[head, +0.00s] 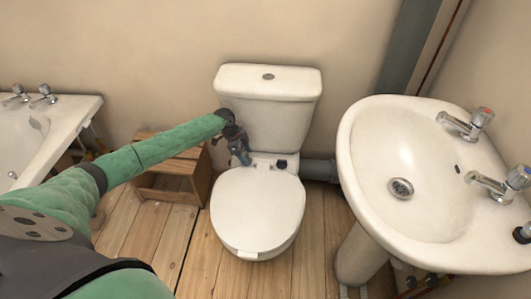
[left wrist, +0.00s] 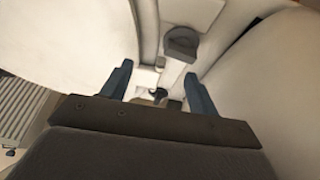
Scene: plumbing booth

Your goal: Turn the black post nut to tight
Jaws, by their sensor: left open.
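A black nut-like piece (head: 281,164) sits at the back of the toilet seat, right of centre, by the hinge. My left gripper (head: 244,157) is open, pointing down behind the seat lid, left of this piece and in front of the cistern. In the left wrist view my two blue-grey fingers (left wrist: 158,72) stand apart. A small dark piece (left wrist: 158,94) shows in the gap between them, partly hidden by the gripper body. A dark grey cap (left wrist: 181,42) lies beyond the fingertips. I cannot tell which of these is the post nut, nor whether a finger touches anything.
The white toilet lid (head: 257,210) is down, with the cistern (head: 268,105) close behind my gripper. A wooden step stool (head: 165,185) stands left of the toilet. A washbasin (head: 400,150) stands right and a bath (head: 60,125) far left. Floorboards (head: 318,250) are clear between toilet and basin.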

